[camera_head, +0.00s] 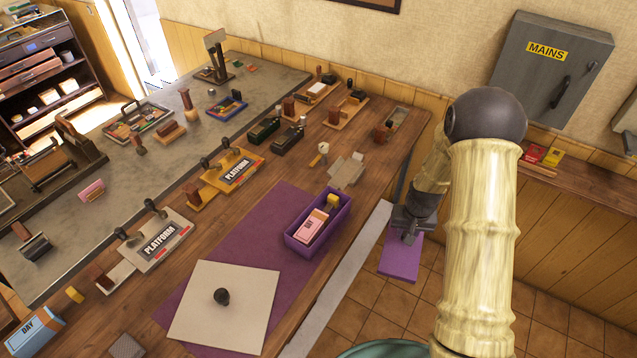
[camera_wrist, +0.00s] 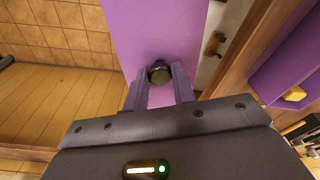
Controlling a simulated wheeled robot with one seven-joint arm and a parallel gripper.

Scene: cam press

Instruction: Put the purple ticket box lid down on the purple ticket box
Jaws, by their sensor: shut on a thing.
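The purple ticket box (camera_head: 303,238) stands open on the purple mat near the bench's front edge, with pink tickets and a small yellow block inside. The purple ticket box lid (camera_head: 400,264) hangs from my gripper (camera_head: 408,228), to the right of the box and beyond the bench edge, over the tiled floor. In the wrist view my gripper (camera_wrist: 160,88) is shut on the lid's dark round knob, with the lid (camera_wrist: 150,30) spread out behind it. Part of the box (camera_wrist: 295,70) shows at that view's right edge, apart from the lid.
A cream board with a black knob (camera_head: 245,312) lies on the purple mat (camera_head: 262,226) left of the box. A grey plate piece (camera_head: 346,172) lies behind the box. A grey strip (camera_head: 350,270) runs along the bench front.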

